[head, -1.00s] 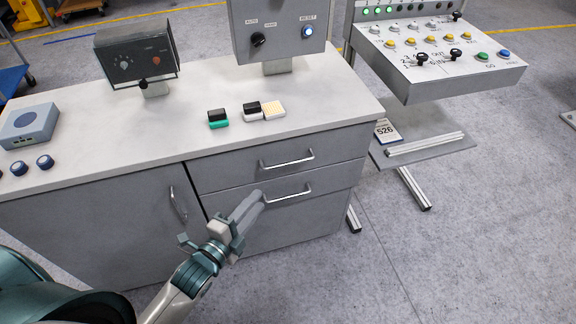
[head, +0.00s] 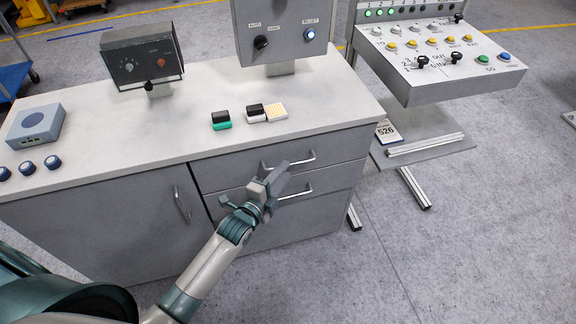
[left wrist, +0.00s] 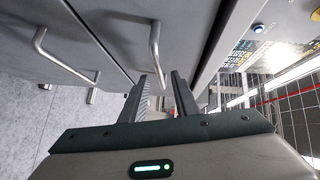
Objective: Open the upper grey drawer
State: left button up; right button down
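The upper grey drawer (head: 224,173) is shut in the cabinet front just under the worktop. Its silver bar handle (head: 304,161) is partly covered by my left gripper (head: 284,172) in the head view. In the left wrist view the upper handle (left wrist: 155,45) runs down towards the gap between the fingertips of my left gripper (left wrist: 161,78). The fingers are apart, with nothing visibly clamped; whether they touch the handle I cannot tell. The lower drawer handle (left wrist: 62,58) lies further left there. My right gripper is out of view.
The lower drawer (head: 318,210) and a cabinet door (head: 120,225) are shut. The worktop (head: 180,140) carries a grey box (head: 35,125), knobs, small blocks and control boxes. A button console (head: 440,70) stands to the right. The floor in front is clear.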

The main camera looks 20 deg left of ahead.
pick_arm(q)
jog(key=x, duration=0.3)
jog(key=shift+w, duration=0.15)
jog(key=shift+c, duration=0.3)
grip_shut()
jog(key=shift+d, duration=0.1)
